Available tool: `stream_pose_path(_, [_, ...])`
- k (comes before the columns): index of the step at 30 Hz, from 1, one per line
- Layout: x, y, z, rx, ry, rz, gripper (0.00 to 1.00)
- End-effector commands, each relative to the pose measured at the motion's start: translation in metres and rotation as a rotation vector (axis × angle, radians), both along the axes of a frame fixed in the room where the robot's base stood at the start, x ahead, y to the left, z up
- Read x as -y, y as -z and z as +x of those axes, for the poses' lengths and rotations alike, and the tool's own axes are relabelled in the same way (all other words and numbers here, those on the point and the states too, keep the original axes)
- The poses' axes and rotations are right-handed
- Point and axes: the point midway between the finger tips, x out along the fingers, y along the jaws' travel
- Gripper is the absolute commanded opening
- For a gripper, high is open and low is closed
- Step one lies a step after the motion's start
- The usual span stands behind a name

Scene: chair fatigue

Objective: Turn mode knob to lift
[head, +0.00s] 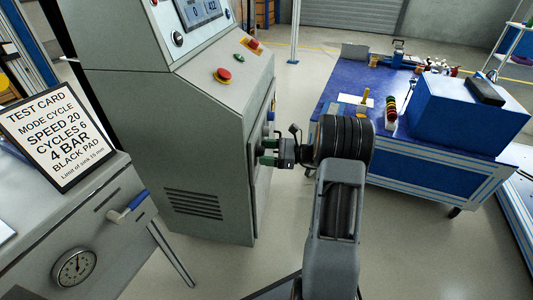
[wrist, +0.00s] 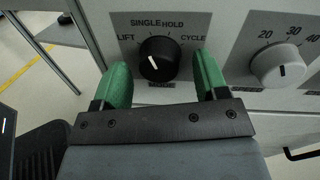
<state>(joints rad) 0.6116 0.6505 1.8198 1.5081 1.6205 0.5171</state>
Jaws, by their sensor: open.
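The black mode knob (wrist: 158,60) is on the grey panel in the wrist view, with LIFT, SINGLE, HOLD and CYCLE printed around it. Its short white mark tilts up and left, roughly toward SINGLE; the exact setting is hard to tell. My gripper (wrist: 161,76) is open, with one green finger on each side of the knob and gaps visible between them and it. In the head view my gripper (head: 269,152) is at the right side of the grey machine cabinet (head: 180,120); the knob is hidden there.
A white speed knob (wrist: 278,64) sits just right of the right finger. A red emergency button (head: 222,75) is on the cabinet's sloped top. A test card (head: 56,137) stands at the left, reading mode cycle. A blue workbench (head: 335,92) is at the right.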

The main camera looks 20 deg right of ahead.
Motion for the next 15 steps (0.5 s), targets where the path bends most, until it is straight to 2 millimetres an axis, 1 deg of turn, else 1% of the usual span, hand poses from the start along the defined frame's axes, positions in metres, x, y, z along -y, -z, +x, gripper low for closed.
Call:
stream_pose_path(4, [0.0001,-0.0001,-0.0001,0.000,0.000,0.000,0.67])
stream_pose_path(15, [0.0004,0.0001,-0.0002,0.000,0.000,0.000,0.31])
